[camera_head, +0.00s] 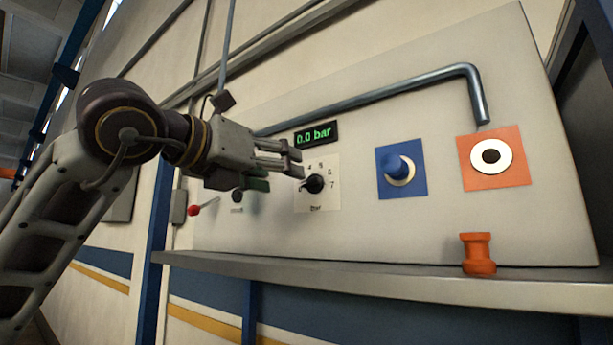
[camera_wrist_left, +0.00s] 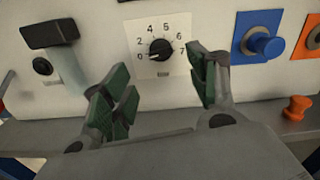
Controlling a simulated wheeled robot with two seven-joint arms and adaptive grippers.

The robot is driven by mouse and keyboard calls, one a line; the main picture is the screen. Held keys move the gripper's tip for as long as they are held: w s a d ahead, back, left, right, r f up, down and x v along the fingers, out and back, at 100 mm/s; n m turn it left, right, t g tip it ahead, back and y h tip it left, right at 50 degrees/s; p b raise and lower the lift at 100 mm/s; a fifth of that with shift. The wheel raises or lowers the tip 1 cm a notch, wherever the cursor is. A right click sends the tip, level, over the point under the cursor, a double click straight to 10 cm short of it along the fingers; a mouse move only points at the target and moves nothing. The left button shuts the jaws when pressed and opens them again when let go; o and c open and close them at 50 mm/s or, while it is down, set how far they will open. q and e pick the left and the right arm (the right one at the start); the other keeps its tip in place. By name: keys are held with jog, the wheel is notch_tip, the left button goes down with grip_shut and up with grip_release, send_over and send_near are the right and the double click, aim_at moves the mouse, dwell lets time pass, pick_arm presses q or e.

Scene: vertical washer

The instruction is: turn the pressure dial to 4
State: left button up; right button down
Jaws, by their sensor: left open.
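The pressure dial (camera_head: 315,184) is a round black knob on a white scale plate marked "bar" on the panel. In the left wrist view the dial (camera_wrist_left: 160,49) has numbers around it, with 4 at its upper left and 7 at its right. A pale mark on the knob sits at its lower left. The display (camera_head: 316,133) above reads 0.0 bar. My left gripper (camera_head: 295,163) is open and empty in front of the panel. In the wrist view its green-padded fingers (camera_wrist_left: 162,85) stand apart, with the dial beyond the gap, apparently untouched. My right gripper is not in view.
A blue plug (camera_head: 398,168) sits on a blue plate right of the dial. An orange plate (camera_head: 494,158) has a round opening. An orange spool-shaped piece (camera_head: 477,253) stands on the ledge (camera_head: 380,280). A bent metal pipe (camera_head: 400,87) runs above. A red-tipped lever (camera_head: 195,210) is at left.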

aim_at(308, 181)
pick_arm(q)
jog(key=p+x, duration=0.2)
jog(key=x, duration=0.5)
jog(key=shift+w+d+r+p, duration=0.1)
jog(key=shift+w+d+p, duration=0.1)
jog(key=shift+p, duration=0.1)
jog(key=shift+x, duration=0.85)
jog(key=c, duration=1)
